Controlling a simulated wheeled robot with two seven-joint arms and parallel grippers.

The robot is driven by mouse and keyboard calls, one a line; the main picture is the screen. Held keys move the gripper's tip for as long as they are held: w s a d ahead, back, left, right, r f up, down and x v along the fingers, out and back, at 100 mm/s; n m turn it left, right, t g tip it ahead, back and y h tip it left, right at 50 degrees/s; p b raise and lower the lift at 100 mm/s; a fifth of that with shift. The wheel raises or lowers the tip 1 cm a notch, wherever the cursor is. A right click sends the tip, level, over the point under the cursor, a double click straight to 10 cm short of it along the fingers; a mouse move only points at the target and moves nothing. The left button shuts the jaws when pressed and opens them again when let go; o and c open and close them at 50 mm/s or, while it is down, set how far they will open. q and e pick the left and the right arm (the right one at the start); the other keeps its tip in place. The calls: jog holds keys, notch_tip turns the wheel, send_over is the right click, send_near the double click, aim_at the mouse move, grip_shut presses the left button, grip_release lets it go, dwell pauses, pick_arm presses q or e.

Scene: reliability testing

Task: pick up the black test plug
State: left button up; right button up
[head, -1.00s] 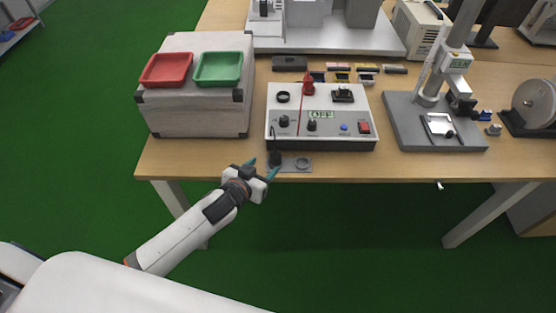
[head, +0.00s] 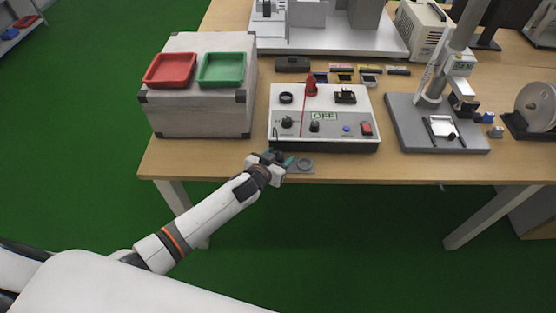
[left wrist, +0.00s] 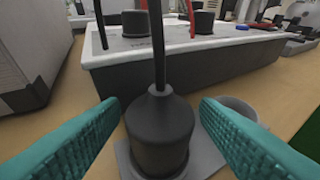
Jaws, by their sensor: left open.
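The black test plug (left wrist: 160,128) stands upright on a small grey holder plate at the table's front edge, its cable rising from its top. In the left wrist view it sits between the two teal fingers of my left gripper (left wrist: 160,140), with a gap on each side. The gripper is open. In the head view my left gripper (head: 279,160) is over the holder plate (head: 303,167) and mostly hides the plug. My right gripper is in neither view.
The tester box (head: 325,140) stands just behind the plug, its display reading OFF. A grey case with a red tray (head: 170,70) and a green tray (head: 221,69) is at the left. A grey stand (head: 437,128) is at the right. Bare table lies between plate and stand.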

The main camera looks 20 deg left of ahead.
pick_arm(q)
jog(key=c, duration=1.1)
